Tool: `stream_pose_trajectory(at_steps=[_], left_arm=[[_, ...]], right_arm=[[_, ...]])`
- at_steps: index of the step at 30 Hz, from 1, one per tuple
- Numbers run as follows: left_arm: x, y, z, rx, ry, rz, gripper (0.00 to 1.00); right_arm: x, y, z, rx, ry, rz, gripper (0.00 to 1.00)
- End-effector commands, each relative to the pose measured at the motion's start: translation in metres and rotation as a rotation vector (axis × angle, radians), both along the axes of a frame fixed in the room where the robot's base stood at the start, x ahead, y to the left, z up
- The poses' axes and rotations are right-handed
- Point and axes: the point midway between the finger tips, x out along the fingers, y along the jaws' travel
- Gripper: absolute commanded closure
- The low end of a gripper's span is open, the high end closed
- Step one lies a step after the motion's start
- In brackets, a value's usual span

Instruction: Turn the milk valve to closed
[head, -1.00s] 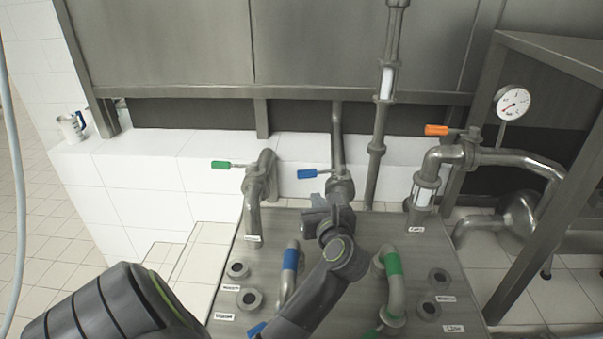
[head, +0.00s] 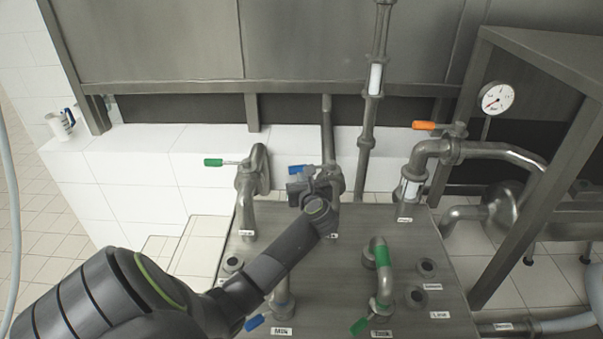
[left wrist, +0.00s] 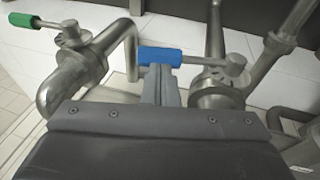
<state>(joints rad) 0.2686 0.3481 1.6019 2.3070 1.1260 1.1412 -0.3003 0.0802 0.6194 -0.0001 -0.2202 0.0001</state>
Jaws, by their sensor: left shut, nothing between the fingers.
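A valve lever with a blue handle (head: 297,169) sits on the back middle pipe (head: 328,130). The lever points left, across the pipe. The blue handle also shows in the left wrist view (left wrist: 160,57). My left gripper (head: 298,188) is shut and empty, its fingertips (left wrist: 160,85) right at the handle's near side. I cannot tell whether they touch it. My right gripper is not in view.
A green-handled valve (head: 213,162) stands left of the blue one, an orange-handled valve (head: 425,125) right, by a gauge (head: 497,98). A mug (head: 61,124) stands on the ledge.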

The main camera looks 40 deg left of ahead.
Motion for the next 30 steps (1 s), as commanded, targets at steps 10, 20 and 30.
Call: stream_pose_trajectory(at_steps=[10,20,30], left_arm=[[0.009,0.012,-0.003,0.000,0.000,0.000,1.00],[0.010,0.016,-0.003,0.001,0.000,0.001,1.00],[0.019,0.042,-0.003,0.002,0.001,0.002,1.00]], right_arm=[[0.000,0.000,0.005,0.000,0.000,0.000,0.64],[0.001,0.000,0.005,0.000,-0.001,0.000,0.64],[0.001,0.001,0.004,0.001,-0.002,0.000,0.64]])
